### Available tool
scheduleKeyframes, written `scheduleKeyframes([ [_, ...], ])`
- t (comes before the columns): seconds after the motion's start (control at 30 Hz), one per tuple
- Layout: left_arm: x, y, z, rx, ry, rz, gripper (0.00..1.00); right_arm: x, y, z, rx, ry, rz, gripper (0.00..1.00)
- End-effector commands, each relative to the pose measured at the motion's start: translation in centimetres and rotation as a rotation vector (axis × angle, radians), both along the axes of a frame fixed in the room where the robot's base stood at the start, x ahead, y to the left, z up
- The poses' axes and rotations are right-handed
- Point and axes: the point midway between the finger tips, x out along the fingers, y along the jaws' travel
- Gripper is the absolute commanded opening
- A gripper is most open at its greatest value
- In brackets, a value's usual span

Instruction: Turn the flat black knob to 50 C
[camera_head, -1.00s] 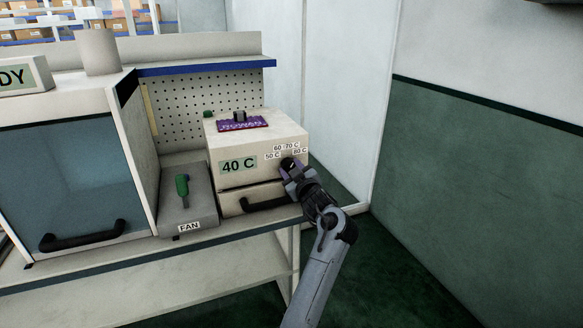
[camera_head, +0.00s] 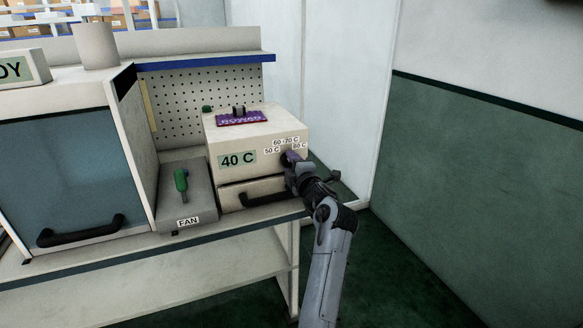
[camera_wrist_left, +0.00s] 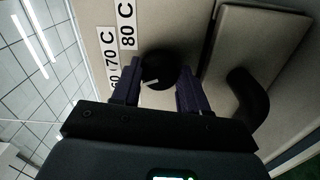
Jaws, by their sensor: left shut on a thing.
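The flat black knob (camera_wrist_left: 161,68) sits on the front of a beige box (camera_head: 285,125), by printed labels 50 C, 60, 70 C and 80 C. In the left wrist view it lies between my gripper's two purple fingers, and its white mark points to the lower left, on the side of the 60 label. My left gripper (camera_wrist_left: 158,92) is shut on the knob. In the head view the left gripper (camera_head: 291,162) covers most of the knob. The display (camera_head: 238,160) on the box reads 40 C. My right gripper is not in view.
A drawer with a black handle (camera_head: 262,200) is just below the gripper. A purple board (camera_head: 241,118) lies on top of the box. Left of it stand a FAN unit with a green lever (camera_head: 181,182) and a glass-fronted cabinet (camera_head: 65,165).

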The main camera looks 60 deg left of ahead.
Motion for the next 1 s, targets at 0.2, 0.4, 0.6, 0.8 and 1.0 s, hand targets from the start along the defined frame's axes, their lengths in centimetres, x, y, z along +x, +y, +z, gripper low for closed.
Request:
scheduleKeyframes([
  [0.2,0.0,0.0,-0.2,-0.039,-0.202,-0.001,0.13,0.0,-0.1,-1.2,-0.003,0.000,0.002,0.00],
  [0.4,0.0,0.0,-0.2,-0.073,-0.376,-0.001,0.13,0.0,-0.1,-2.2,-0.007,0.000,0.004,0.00],
  [0.6,0.0,0.0,-0.1,-0.099,-0.516,-0.001,0.13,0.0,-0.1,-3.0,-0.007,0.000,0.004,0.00],
  [0.8,0.0,0.0,0.0,-0.117,-0.606,-0.001,0.13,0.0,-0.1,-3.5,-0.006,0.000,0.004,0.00],
  [1.0,0.0,0.0,0.0,-0.124,-0.650,0.000,0.13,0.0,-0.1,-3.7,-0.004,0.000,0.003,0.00],
])
